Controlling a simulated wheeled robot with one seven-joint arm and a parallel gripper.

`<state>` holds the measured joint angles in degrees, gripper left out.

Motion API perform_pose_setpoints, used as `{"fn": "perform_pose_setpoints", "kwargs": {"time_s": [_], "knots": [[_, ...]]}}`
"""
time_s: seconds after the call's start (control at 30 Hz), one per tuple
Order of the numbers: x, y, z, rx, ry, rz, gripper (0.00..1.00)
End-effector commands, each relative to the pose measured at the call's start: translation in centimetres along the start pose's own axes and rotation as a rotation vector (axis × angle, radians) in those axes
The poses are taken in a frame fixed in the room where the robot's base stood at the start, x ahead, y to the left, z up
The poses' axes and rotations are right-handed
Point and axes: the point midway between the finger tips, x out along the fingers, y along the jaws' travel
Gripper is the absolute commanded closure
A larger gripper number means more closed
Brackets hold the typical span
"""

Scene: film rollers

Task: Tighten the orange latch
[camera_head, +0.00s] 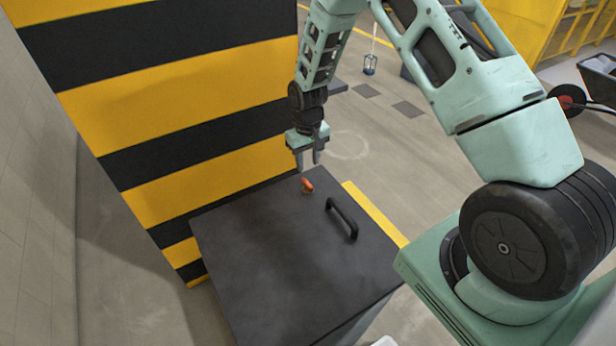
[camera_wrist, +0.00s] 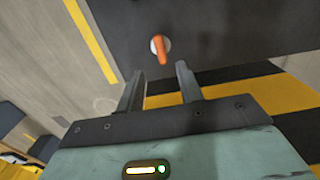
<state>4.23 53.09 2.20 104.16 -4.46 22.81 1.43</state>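The orange latch (camera_head: 307,186) is a small knob near the far corner of the dark box lid (camera_head: 270,250). In the wrist view the latch (camera_wrist: 161,50) shows as an orange handle on a pale round base, lying just beyond the fingertips and roughly between them. My gripper (camera_head: 308,163) points down above the latch, apart from it as far as I can see. In the wrist view my gripper (camera_wrist: 158,80) has its two fingers spread with nothing between them.
A black handle (camera_head: 342,219) stands up from the lid, right of the latch. A yellow-and-black striped wall (camera_head: 190,90) rises close behind the box on the left. A yellow floor line (camera_head: 375,212) runs along the box's right side. Open floor (camera_head: 390,140) lies beyond.

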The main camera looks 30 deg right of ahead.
Motion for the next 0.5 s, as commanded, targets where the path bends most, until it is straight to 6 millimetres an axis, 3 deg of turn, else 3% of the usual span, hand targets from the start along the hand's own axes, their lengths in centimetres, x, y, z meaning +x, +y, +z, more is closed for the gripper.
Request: {"fn": "perform_pose_setpoints", "kwargs": {"time_s": [0.2, 0.5], "knots": [[4.4, 0.0, 0.1, -0.001, -0.004, 0.0, 0.64], [7.7, 0.0, 0.0, -0.001, 0.0, 0.0, 0.64]]}}
